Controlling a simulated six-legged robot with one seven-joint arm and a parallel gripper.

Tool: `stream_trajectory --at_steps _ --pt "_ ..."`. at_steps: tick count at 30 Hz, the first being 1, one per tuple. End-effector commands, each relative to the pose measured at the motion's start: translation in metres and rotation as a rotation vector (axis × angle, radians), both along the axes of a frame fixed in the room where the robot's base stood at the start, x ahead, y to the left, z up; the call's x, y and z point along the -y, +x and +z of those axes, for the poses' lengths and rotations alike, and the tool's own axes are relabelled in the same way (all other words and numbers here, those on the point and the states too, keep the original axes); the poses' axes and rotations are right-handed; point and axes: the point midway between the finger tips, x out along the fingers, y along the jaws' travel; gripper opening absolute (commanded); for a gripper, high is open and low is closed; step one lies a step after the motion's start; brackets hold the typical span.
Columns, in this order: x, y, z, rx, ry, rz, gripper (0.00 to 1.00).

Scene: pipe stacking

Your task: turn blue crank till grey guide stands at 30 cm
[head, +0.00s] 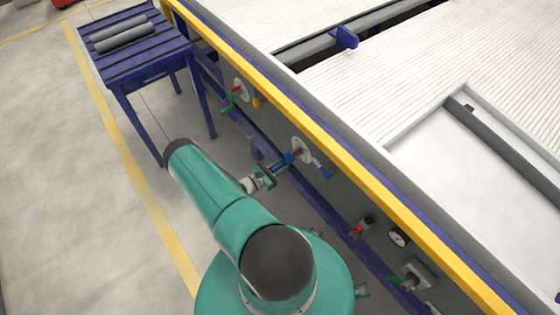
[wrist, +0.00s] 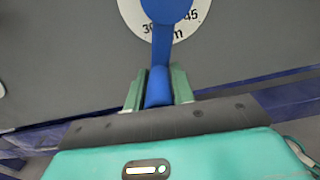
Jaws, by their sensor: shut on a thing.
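The blue crank (head: 323,171) sits on the side panel of the machine in front of a white round dial (head: 301,146). In the wrist view its blue hub (wrist: 172,8) covers the dial's middle, and its blue handle (wrist: 158,88) lies between my fingers. My gripper (head: 276,170) is shut on that handle. The dial (wrist: 200,25) shows "30" at left and "45" at right; I cannot read a pointer. A grey bar (head: 515,138) lies along a recess on the machine top; I cannot tell whether it is the grey guide.
A yellow rail (head: 350,170) runs above. A blue table (head: 135,65) holds grey pipes (head: 123,36). Floor at left is clear.

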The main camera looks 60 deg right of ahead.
Motion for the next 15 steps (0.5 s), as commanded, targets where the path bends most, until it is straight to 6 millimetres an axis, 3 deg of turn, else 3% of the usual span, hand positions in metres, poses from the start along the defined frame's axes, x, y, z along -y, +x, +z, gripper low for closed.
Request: stream_trajectory --at_steps 15 --pt "-0.020 -0.031 -0.002 -0.441 0.217 0.005 0.00"
